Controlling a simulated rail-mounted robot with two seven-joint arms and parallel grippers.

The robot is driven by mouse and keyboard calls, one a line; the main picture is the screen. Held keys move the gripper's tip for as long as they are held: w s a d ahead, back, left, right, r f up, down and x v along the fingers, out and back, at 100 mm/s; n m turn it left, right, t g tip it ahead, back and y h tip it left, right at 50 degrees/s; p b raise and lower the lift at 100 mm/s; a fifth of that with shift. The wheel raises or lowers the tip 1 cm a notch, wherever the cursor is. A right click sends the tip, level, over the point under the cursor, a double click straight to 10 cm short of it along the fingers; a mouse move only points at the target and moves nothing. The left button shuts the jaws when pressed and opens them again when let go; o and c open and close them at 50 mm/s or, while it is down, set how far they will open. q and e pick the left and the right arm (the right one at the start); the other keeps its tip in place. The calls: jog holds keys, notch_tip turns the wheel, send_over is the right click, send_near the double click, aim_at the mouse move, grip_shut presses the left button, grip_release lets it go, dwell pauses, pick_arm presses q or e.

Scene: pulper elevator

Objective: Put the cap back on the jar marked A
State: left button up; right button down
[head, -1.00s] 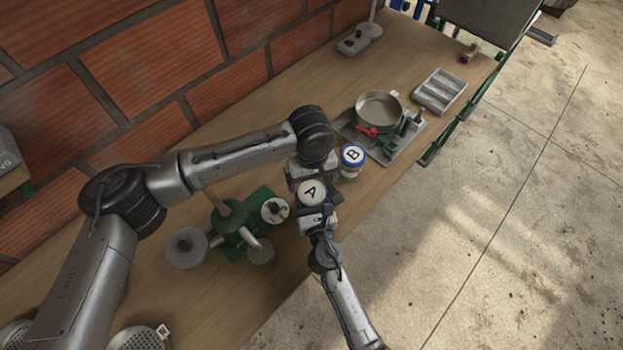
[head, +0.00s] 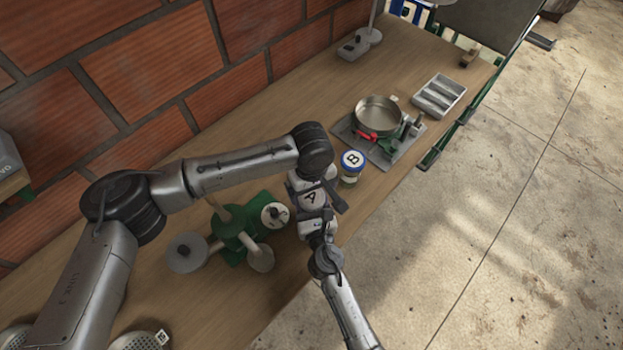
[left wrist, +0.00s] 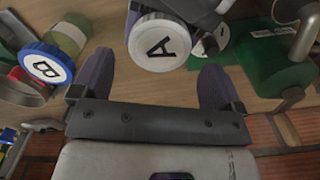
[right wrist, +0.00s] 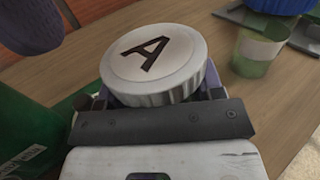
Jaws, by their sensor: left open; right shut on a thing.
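The white ribbed cap marked A (right wrist: 155,62) sits at my right gripper (right wrist: 155,98), level with its top face turned up. It also shows in the head view (head: 311,197) and the left wrist view (left wrist: 160,42). My right gripper is shut on the jar just under the cap; the jar body is mostly hidden, and I cannot tell whether the cap is seated. My left gripper (left wrist: 157,85) is open and empty, its fingers pointing toward the cap but apart from it. One of its fingers shows at the upper left of the right wrist view.
A jar with a blue-rimmed cap marked B (head: 352,160) stands close to the right of my grippers. A metal pan (head: 378,115) on a grey base and a grey tray (head: 438,95) lie beyond. A green spoked device (head: 235,235) stands close on the left. The bench's right edge is near.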

aim_at(311, 197)
pick_arm(q)
jog(key=shift+f, duration=1.8)
jog(key=c, duration=0.9)
jog(key=shift+m, duration=1.7)
jog(key=shift+c, duration=0.2)
jog(key=o, duration=1)
jog(key=shift+r, duration=2.25)
